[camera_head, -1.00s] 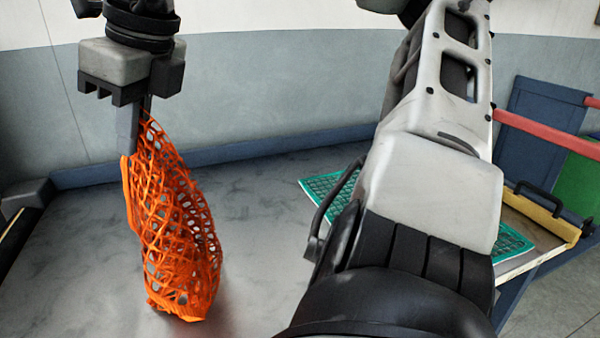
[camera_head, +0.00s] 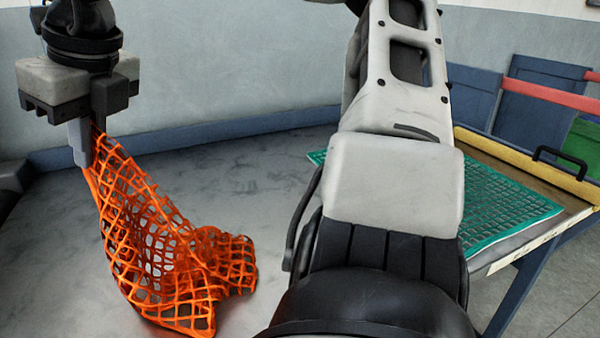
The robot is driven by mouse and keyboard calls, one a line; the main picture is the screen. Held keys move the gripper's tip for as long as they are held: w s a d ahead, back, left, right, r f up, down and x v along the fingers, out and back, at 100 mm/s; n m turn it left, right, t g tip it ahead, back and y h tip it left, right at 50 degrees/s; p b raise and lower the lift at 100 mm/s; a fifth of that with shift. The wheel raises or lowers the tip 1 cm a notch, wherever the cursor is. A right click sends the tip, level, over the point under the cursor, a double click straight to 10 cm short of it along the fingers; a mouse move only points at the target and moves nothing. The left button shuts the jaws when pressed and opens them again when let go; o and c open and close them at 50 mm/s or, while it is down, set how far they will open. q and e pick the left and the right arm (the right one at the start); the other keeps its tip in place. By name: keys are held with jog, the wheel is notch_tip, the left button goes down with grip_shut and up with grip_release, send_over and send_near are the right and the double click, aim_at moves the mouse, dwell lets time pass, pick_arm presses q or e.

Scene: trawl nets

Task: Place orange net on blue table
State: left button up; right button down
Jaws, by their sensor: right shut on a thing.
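The orange net (camera_head: 155,250) is a loose open mesh, hanging from my right gripper (camera_head: 82,143) at the left of the head view. The gripper points down and is shut on the net's top corner. The net's lower part flares to the right over the grey surface; I cannot tell if it touches. A table with blue legs and frame (camera_head: 522,290) stands at the right, apart from the net. A green net (camera_head: 500,205) lies flat on it. My right arm hides the table's left part. My left gripper is not in view.
The table has a yellow back edge (camera_head: 490,150) with a black handle (camera_head: 562,160). Blue panels (camera_head: 530,105), a red bar (camera_head: 550,93) and a green panel (camera_head: 583,140) stand behind it. The grey surface (camera_head: 250,190) between net and table looks clear.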

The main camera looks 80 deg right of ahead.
jog(key=w+d+f, duration=0.5)
jog(key=w+f, duration=0.1)
jog(key=f, duration=0.4)
jog(key=shift+w+d+f, duration=0.35)
jog(key=shift+w, duration=0.05)
jog(key=c, duration=0.9)
grip_release()
